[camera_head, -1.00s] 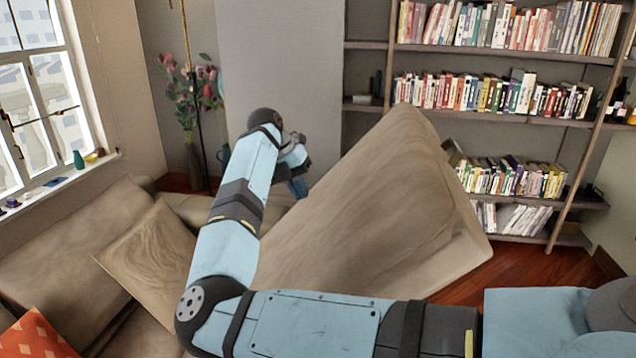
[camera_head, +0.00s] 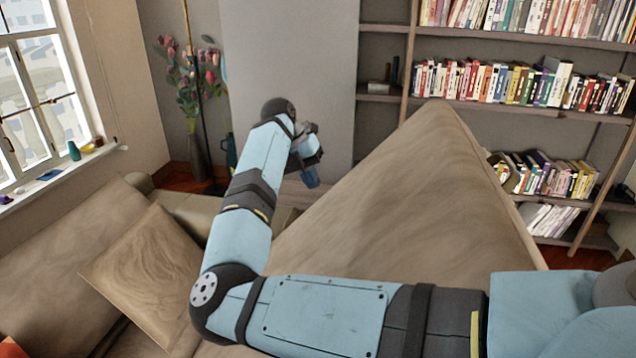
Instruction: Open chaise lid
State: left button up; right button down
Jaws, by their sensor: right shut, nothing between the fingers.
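The chaise lid (camera_head: 410,200) is a large tan upholstered panel, tilted up steeply with its peak in front of the bookshelf. My right arm comes in from the right, crosses in front of the lid's lower part and bends away from me. My right gripper (camera_head: 311,178) is at the far left side of the lid, close to its edge. It is shut and empty; I cannot tell whether it touches the lid. The inside of the chaise is hidden behind the lid and my arm. My left gripper is not in view.
A tan sofa (camera_head: 75,255) with a loose cushion (camera_head: 148,268) stands at the left, below the window. A vase of flowers (camera_head: 198,155) stands in the far corner. A bookshelf (camera_head: 385,98) full of books lines the wall behind the lid.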

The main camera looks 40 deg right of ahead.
aim_at(343, 225)
jog(key=p+x, duration=0.1)
jog(key=x, duration=0.2)
jog(key=p+x, duration=0.1)
jog(key=x, duration=0.3)
jog(key=s+p+x, duration=0.1)
jog(key=x, duration=0.2)
jog(key=shift+s+d, duration=0.15)
jog(key=shift+d, duration=0.35)
jog(key=shift+s+d+f, duration=0.2)
jog(key=shift+s+f, duration=0.05)
jog(key=shift+f, duration=0.05)
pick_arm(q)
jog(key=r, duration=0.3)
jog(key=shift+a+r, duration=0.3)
